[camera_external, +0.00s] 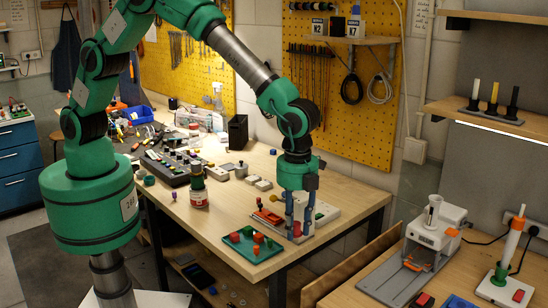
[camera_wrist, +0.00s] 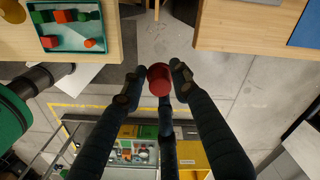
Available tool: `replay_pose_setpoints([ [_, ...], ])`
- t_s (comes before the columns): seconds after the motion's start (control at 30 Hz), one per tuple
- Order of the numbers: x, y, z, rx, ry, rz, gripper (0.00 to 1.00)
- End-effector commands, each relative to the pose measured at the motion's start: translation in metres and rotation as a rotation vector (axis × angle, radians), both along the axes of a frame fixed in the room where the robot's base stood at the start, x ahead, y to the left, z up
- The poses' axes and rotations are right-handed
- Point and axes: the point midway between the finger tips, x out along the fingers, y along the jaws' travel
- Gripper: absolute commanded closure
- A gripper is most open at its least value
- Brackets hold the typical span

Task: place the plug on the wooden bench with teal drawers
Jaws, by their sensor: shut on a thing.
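My gripper (camera_external: 299,232) hangs at the front right corner of the long wooden bench (camera_external: 215,208). Its dark blue fingers are shut on a red round piece, which I take to be the plug (camera_external: 297,229). In the wrist view the red plug (camera_wrist: 159,80) sits between the fingertips of my gripper (camera_wrist: 158,84), with open floor behind it. A cabinet with blue-teal drawers (camera_external: 20,160) stands at the far left in the external view, partly cut off. I cannot tell for sure that it is the task's bench.
A teal tray (camera_external: 272,250) with red and green pieces lies on the long bench's near corner; it also shows in the wrist view (camera_wrist: 47,52). A second wooden bench (camera_external: 345,297) with a white machine (camera_external: 436,235) stands at right, across a gap. Pegboards (camera_external: 345,100) line the wall.

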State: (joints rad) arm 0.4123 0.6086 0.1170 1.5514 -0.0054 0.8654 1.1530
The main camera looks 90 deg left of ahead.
Motion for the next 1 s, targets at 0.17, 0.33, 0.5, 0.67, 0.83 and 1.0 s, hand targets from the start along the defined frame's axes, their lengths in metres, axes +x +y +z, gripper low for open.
replay_pose_setpoints([
  [0.17,-0.003,-0.007,-0.029,0.002,0.004,-0.009,0.98],
  [0.33,-0.003,-0.007,-0.063,0.001,0.002,-0.009,0.98],
  [0.5,-0.002,-0.007,-0.093,0.001,0.001,-0.009,0.99],
  [0.67,-0.002,-0.007,-0.107,0.000,-0.001,-0.009,0.99],
  [0.83,-0.002,-0.007,-0.110,0.000,-0.001,-0.009,0.99],
  [1.0,-0.002,-0.007,-0.110,0.000,0.000,-0.009,0.99],
])
